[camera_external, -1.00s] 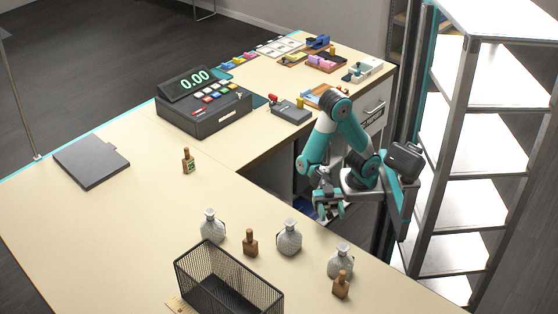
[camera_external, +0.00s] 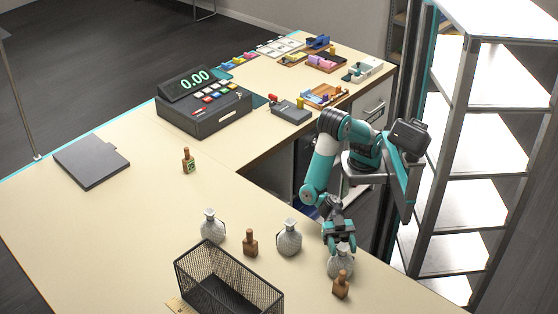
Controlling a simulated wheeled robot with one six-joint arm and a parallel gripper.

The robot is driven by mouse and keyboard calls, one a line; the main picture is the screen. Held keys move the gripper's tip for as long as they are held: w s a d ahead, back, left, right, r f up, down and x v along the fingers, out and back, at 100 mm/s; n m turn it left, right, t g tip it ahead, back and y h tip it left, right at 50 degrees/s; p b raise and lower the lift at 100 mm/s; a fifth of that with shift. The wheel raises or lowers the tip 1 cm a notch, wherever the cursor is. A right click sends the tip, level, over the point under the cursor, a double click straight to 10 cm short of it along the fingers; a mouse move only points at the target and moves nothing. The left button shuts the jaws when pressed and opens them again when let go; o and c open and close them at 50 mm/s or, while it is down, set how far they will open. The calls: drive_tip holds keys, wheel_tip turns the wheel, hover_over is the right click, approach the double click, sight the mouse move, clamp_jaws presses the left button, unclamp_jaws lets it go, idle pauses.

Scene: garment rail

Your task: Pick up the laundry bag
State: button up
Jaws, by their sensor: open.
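No thing is plainly recognisable as a laundry bag. Three grey, round-bodied things with narrow necks stand upright on the counter (camera_external: 120,225): the left one (camera_external: 213,228), the middle one (camera_external: 289,240) and the right one (camera_external: 341,264). They look like bottles or small tied bags; I cannot tell which. My gripper (camera_external: 340,243) is open and points down at the neck of the right grey thing, partly hiding its top. I cannot tell whether the fingers touch it.
Small brown bottles stand nearby, one (camera_external: 250,243) between grey things, one (camera_external: 341,285) just in front of the right one, and one (camera_external: 188,161) farther back. A black mesh basket (camera_external: 230,285) is at the front. A cash register (camera_external: 205,108) stands behind; the left counter is mostly clear.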

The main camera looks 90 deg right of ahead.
drive_tip(key=shift+s+a+p, duration=0.1)
drive_tip(key=shift+a+p, duration=0.2)
drive_tip(key=shift+a, duration=0.85)
clamp_jaws()
drive_tip(key=shift+r, duration=0.15)
